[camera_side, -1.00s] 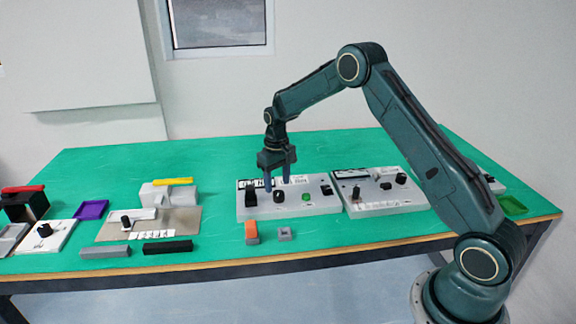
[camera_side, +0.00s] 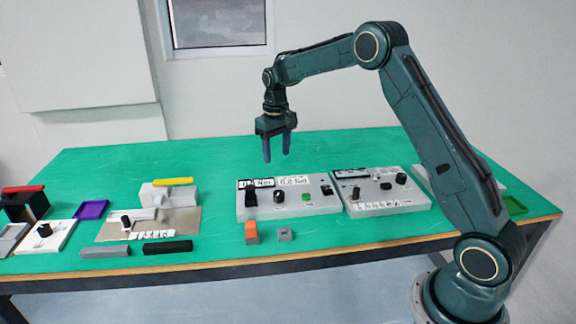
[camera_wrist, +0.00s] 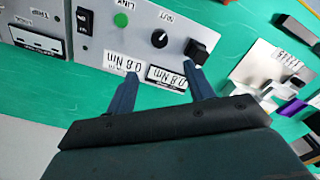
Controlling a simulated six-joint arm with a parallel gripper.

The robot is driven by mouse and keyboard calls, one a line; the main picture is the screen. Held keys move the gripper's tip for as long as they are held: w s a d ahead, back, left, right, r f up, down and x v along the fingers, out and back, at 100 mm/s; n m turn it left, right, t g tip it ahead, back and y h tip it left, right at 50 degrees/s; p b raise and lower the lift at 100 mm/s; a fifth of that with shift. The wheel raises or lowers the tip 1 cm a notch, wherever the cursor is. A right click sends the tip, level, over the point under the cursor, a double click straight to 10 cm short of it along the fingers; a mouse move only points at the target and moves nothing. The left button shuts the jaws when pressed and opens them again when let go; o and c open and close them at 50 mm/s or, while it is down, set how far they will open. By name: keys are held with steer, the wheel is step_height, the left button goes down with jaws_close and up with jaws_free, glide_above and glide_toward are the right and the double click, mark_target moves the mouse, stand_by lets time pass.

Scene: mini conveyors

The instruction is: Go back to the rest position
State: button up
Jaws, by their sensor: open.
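My gripper (camera_side: 277,158) is open and empty in the side view. It hangs fingers-down in the air above the back edge of a light grey control box (camera_side: 290,206). That box carries a black block-shaped switch, a black knob (camera_side: 279,196), a green button (camera_side: 306,197) and a black rocker. In the wrist view my two blue fingers (camera_wrist: 160,85) are spread apart with nothing between them. Beyond them the box's labels reading 0.8 Nm, the knob (camera_wrist: 159,39) and the green button (camera_wrist: 121,19) show.
A second control box (camera_side: 388,202) stands right of the first. An orange-topped block (camera_side: 251,232) and a small grey block (camera_side: 285,235) lie in front. At left are a plate with a knob (camera_side: 180,222), bars and a purple tray (camera_side: 91,210). The green table's back is clear.

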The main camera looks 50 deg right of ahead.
steer(key=s+a+r+n+t, duration=0.1)
steer(key=s+a+r, duration=0.4)
steer(key=s+r, duration=0.3)
steer(key=s+a+r+t, duration=0.2)
steer(key=s+a+r, duration=0.2)
steer(key=s+r, duration=0.4)
steer(key=s+a+f+t, duration=0.1)
steer(key=s+a, duration=0.1)
steer(key=s, duration=0.8)
steer(key=s+a+f+n+t, duration=0.1)
steer(key=s+a, duration=0.2)
steer(key=s, duration=0.6)
steer(key=shift+s+t, duration=0.3)
steer(key=shift+s, duration=0.05)
